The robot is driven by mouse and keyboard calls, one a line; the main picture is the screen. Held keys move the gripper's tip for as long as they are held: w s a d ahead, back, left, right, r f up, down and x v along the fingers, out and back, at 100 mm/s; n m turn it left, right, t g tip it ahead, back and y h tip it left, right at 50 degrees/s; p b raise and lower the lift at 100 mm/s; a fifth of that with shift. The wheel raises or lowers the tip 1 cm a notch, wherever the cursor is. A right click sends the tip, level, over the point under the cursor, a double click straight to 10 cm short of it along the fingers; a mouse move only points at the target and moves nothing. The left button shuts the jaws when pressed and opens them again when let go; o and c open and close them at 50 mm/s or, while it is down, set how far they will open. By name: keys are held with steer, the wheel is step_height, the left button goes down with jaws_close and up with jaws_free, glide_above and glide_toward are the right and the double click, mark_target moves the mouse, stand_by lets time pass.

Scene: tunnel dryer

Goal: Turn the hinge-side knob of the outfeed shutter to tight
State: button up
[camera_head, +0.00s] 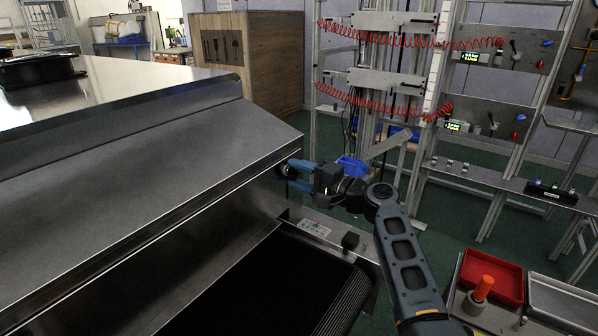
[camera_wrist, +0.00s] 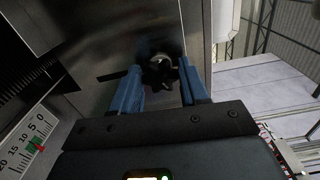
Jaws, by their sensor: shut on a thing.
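The dark, lobed knob (camera_wrist: 160,72) shows in the wrist view on a brushed metal face, with a paler round centre. My gripper (camera_wrist: 166,88) has its blue fingers on either side of the knob and is shut on it. In the head view my gripper (camera_head: 291,176) reaches left to the end of the sloped metal hood of the dryer (camera_head: 200,160). There the knob is hidden by the fingers and the hood. I cannot read any tightness mark.
A numbered scale with a red pointer (camera_wrist: 38,146) lies at the lower left of the wrist view. The dark belt (camera_head: 270,290) runs below the hood. A small black block (camera_head: 350,241) stands on the side rail. A red tray (camera_head: 492,277) is at lower right.

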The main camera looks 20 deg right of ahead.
steer(key=m+p, duration=0.2)
steer(key=m, duration=0.3)
steer(key=shift+m, duration=0.3)
stand_by(0.4)
steer(key=o, duration=1)
steer(key=shift+o, duration=0.2)
steer(key=shift+d, duration=0.1)
steer(key=v, duration=0.7)
steer(key=shift+s, duration=0.3)
steer(key=shift+d, duration=0.2)
